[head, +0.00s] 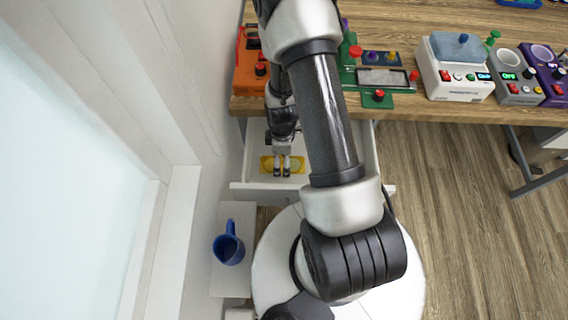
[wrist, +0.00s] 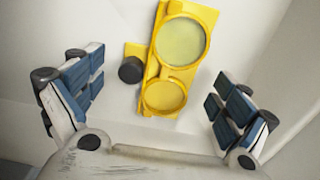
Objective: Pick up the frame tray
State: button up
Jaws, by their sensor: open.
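The frame tray (wrist: 169,75) is a yellow piece with a large and a small round pale-yellow window and a dark round knob at its left side. It lies in an open white drawer (head: 240,186) under the table, where the head view shows it as a small yellow patch (head: 267,164). My gripper (wrist: 160,103) is open, with its blue-padded fingers wide apart on either side of the tray's near end. In the head view my gripper (head: 282,173) reaches down into the drawer, over the tray, and hides part of it. I cannot tell the exact gap between them.
Drawer walls stand close around my gripper. On the wooden table (head: 420,112) stand an orange device (head: 248,72), a green device (head: 349,75), a white device (head: 456,85) and others. A blue mug (head: 229,248) stands on a white surface at lower left.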

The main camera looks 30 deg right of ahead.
jog(key=shift+f, duration=0.4)
jog(key=shift+r, duration=0.1)
jog(key=shift+c, duration=0.6)
jog(key=c, duration=1.2)
